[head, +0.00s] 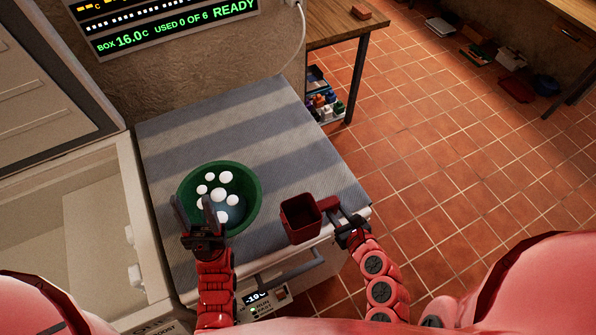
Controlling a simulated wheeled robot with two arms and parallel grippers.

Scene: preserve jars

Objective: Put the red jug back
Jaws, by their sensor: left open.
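The red jug (300,219) is a dark red, square, open-topped vessel near the front right corner of the grey striped mat. Its handle side faces right. My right gripper (348,224) is right beside that handle side at the counter edge; the fingers are small and partly hidden, so I cannot tell whether they grip the handle. I cannot tell whether the jug rests on the mat or is slightly raised. My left gripper (194,211) is open and empty, its fingers over the left rim of the green bowl.
The green bowl (252,187) holds several white round pieces. An open chest with a pale interior (75,225) lies to the left, its lid (45,75) raised. A lit display (165,28) is on the wall. The mat's back part (230,115) is clear. A wooden table (335,25) stands behind.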

